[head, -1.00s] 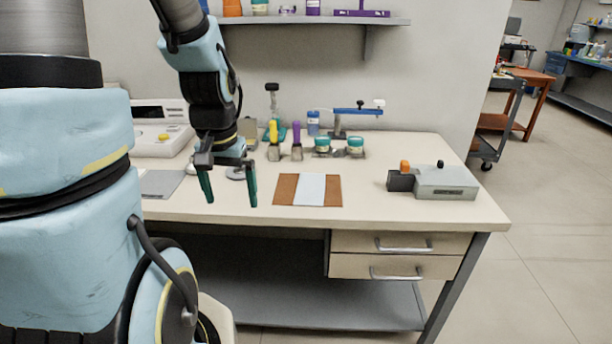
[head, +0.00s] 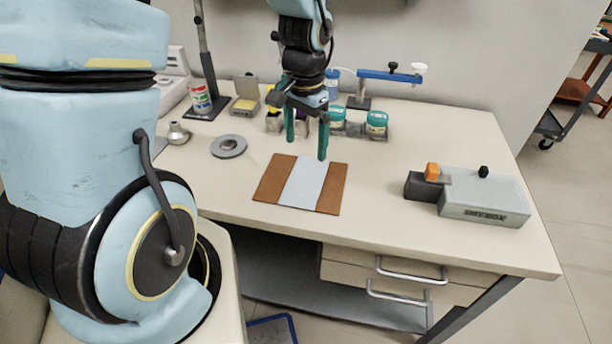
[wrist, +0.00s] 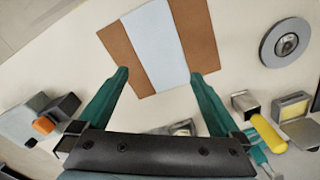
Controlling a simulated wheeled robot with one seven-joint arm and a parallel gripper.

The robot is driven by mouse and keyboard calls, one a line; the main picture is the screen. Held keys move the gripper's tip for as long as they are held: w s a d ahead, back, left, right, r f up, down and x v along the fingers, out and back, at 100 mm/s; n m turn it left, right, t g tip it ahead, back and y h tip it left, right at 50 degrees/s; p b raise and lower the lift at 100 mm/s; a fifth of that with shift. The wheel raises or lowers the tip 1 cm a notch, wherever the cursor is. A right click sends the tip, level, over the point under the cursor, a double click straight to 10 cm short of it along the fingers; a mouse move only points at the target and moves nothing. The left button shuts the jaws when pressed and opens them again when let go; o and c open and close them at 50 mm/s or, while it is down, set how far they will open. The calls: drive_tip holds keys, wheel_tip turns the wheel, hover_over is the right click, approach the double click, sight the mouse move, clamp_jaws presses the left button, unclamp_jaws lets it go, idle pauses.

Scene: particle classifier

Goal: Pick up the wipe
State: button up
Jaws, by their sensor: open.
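The wipe appears to be the pale blue-white strip (head: 303,182) lying flat across the middle of a brown mat (head: 272,178) on the bench. In the wrist view the pale strip (wrist: 156,45) runs between two brown side bands of the mat (wrist: 195,30). My gripper (head: 306,150) is open and empty, pointing down above the bench near the mat's far edge. In the wrist view my gripper's green fingers (wrist: 157,75) are spread on either side of the strip's near end. The height of the fingertips above the mat is hard to tell.
A grey box with an orange knob (head: 484,200) stands at the right. A round metal disc (head: 229,146) lies left of the mat.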

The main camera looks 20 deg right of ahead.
sight(305, 182)
wheel_tip(305, 182, down, 10)
drive_tip(key=b, duration=0.7)
drive_tip(key=shift+r, duration=0.25)
drive_tip(key=shift+c, duration=0.3)
drive_tip(key=shift+s, duration=0.1)
drive_tip(key=c, duration=1.5)
wheel_tip(305, 182, up, 12)
drive_tip(key=p, duration=1)
drive_tip(key=shift+r+p, duration=0.2)
drive_tip(key=shift+p, duration=0.1)
clamp_jaws()
drive_tip(key=shift+f, duration=0.15)
